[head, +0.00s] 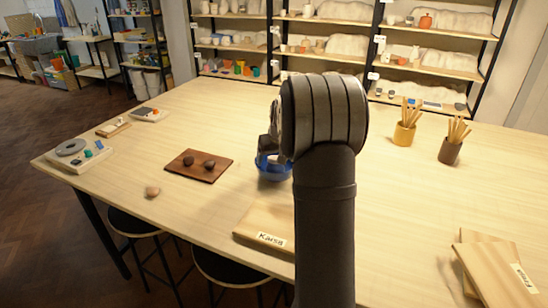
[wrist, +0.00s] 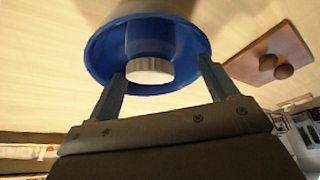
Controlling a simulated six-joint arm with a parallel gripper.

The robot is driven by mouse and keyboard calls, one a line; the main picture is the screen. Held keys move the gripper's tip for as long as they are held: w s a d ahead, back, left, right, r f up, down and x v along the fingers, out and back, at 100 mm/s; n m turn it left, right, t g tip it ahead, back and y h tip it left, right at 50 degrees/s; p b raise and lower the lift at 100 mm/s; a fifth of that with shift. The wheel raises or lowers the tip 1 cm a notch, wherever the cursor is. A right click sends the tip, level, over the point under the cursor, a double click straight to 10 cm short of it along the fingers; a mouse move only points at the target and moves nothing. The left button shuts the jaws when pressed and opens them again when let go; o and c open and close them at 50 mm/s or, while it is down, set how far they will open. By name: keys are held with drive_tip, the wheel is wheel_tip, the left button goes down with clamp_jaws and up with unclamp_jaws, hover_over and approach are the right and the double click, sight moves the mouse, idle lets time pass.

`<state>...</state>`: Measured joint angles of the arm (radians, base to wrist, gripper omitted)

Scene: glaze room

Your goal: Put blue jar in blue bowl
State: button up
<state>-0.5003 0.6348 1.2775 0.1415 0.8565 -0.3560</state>
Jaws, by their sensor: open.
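The blue bowl (head: 273,174) stands on the table, partly hidden behind my arm in the head view. In the wrist view the bowl (wrist: 101,52) is a wide blue round with its rim around the blue jar (wrist: 150,40). The jar has a pale grey end facing the camera. It is within the bowl's outline; its contact with the bowl's floor cannot be seen. My gripper (wrist: 160,67) is open, with one finger on each side of the jar and gaps visible. In the head view the jar is hidden and my gripper (head: 268,143) is mostly hidden by my arm.
A brown board (head: 183,174) with two dark stones lies left of the bowl, and a pale stone (head: 152,191) lies nearby. A wooden board labelled Kaisa (head: 255,228) lies in front. Two pots of sticks (head: 403,136) (head: 450,152) stand right. The table between is clear.

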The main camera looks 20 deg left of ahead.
drive_tip(key=v, duration=1.3)
drive_tip(key=shift+a, duration=0.15)
drive_tip(key=shift+w, duration=0.1)
drive_tip(key=x, duration=1.2)
drive_tip(key=shift+f, duration=0.5)
drive_tip(key=shift+r, duration=0.2)
drive_tip(key=shift+r, duration=0.1)
